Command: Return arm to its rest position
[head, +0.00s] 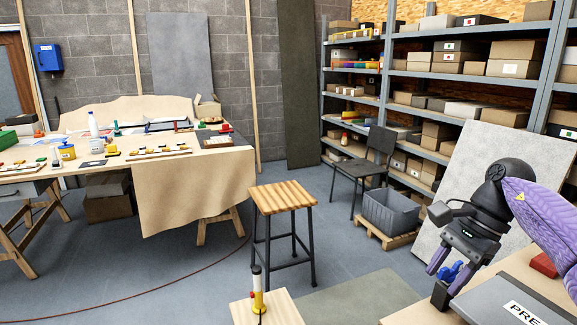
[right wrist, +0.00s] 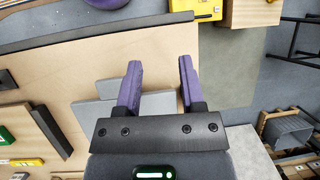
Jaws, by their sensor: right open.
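My right arm comes in from the right edge of the head view. Its gripper (head: 448,276) is pointed down over the left edge of a light wooden table (head: 402,318). In the right wrist view the two purple fingers of this gripper (right wrist: 159,65) stand apart with nothing between them. Flat grey plates (right wrist: 155,103) lie on the wooden surface (right wrist: 75,72) beneath and beside the fingers. A blue object (head: 451,269) shows beside the fingers in the head view, partly hidden. My left gripper is not in view.
A grey panel lettered "PRE" (head: 490,299) and a red block (head: 543,264) lie on the near table. A stool (head: 282,197), chair (head: 372,167) and grey crate (head: 391,210) stand beyond, with floor between.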

